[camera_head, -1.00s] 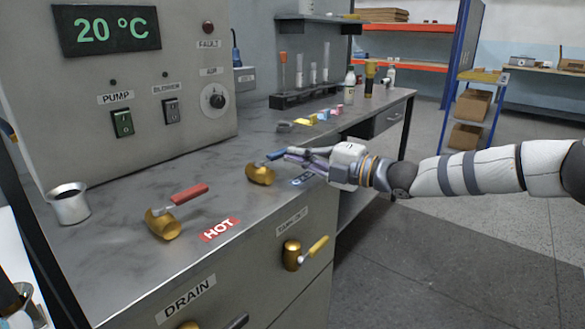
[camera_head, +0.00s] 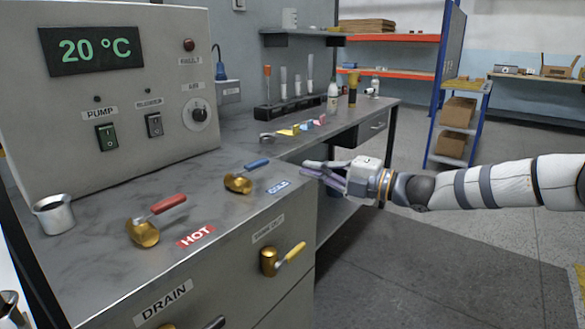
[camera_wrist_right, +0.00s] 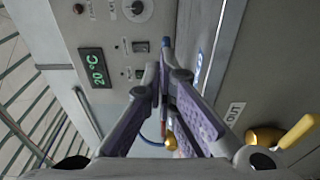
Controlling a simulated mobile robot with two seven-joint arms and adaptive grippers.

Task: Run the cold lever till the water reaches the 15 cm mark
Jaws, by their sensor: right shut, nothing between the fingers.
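The cold lever, a brass body (camera_head: 238,183) with a blue handle (camera_head: 258,164), sits on the grey bench behind the blue COLD label (camera_head: 279,187). My right gripper (camera_head: 308,169) is shut and empty, just right of the lever and apart from its handle, by the bench's edge. In the right wrist view its purple-padded fingers (camera_wrist_right: 166,60) partly hide the lever and the COLD label (camera_wrist_right: 198,68). The water and the 15 cm mark do not show.
The hot lever (camera_head: 145,230) with a red handle stands to the left. A yellow-handled lever (camera_head: 270,260) sticks out of the bench front. A metal cup (camera_head: 54,213) stands by the control panel (camera_head: 60,120), which reads 20 °C. Bottles and tubes stand farther back.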

